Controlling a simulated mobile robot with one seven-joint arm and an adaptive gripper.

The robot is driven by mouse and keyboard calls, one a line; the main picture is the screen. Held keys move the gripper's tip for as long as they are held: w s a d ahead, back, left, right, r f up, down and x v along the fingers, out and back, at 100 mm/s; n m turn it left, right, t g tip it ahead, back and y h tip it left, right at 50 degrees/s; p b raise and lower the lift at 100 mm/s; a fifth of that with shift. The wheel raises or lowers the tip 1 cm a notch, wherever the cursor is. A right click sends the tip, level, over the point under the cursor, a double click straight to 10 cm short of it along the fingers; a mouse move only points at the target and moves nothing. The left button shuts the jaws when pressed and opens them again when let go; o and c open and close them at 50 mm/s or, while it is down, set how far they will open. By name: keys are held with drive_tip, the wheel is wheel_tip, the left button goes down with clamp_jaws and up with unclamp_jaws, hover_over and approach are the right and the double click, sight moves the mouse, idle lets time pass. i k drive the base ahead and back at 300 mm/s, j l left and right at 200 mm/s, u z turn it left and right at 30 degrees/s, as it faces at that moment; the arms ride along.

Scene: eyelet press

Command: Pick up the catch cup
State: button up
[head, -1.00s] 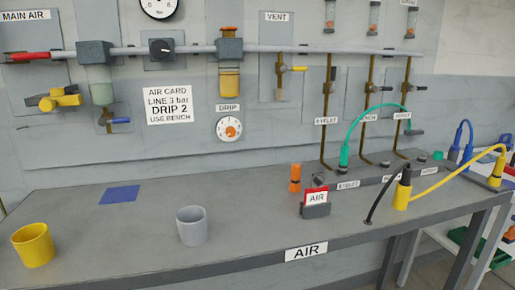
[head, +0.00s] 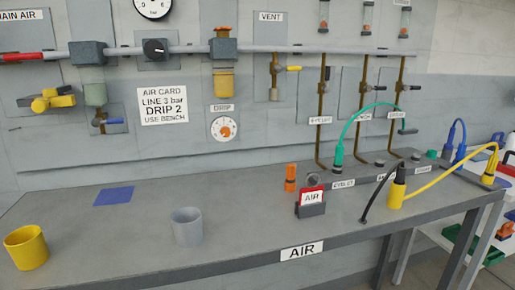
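Two open-topped cups stand upright on the grey bench (head: 120,240) in the head view. A yellow cup (head: 26,249) is at the far left near the front edge. A light grey cup (head: 187,228) is farther right, left of the AIR label on the bench front. Neither cup carries a readable label, so I cannot tell which is the catch cup. Nothing covers either cup. My gripper is not in view.
A blue square (head: 114,196) lies flat behind the cups. Right of the grey cup are an orange fitting (head: 290,178), an AIR card holder (head: 311,209) and a block with green, black and yellow hoses (head: 419,200). Bench space between the cups is clear.

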sight(27, 246)
drive_tip(key=u, duration=1.3)
